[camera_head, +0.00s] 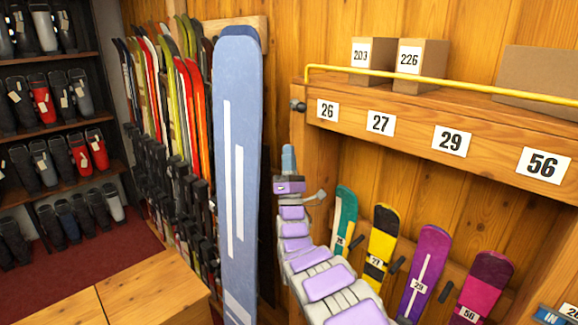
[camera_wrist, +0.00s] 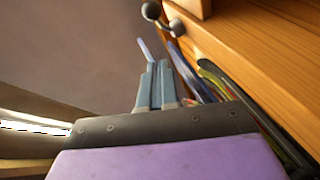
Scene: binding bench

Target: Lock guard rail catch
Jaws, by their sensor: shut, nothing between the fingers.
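The yellow guard rail (camera_head: 440,83) runs along the front top of the wooden shelf, above the number cards. A dark knob (camera_head: 298,105), which looks like the catch, sits at the shelf's left end, below the rail's bent end. In the wrist view the dark knob (camera_wrist: 151,11) shows at the top, joined to a second ball by a short stem. My gripper (camera_head: 288,153) points up, below the knob and apart from it. In the wrist view my gripper's grey-blue fingers (camera_wrist: 157,72) are together and empty. I cannot tell whether the catch is locked.
A large light-blue ski (camera_head: 239,180) stands upright just left of my gripper. Boxes 203 (camera_head: 373,60) and 226 (camera_head: 420,65) stand behind the rail. A wooden bench (camera_head: 150,293) is at lower left.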

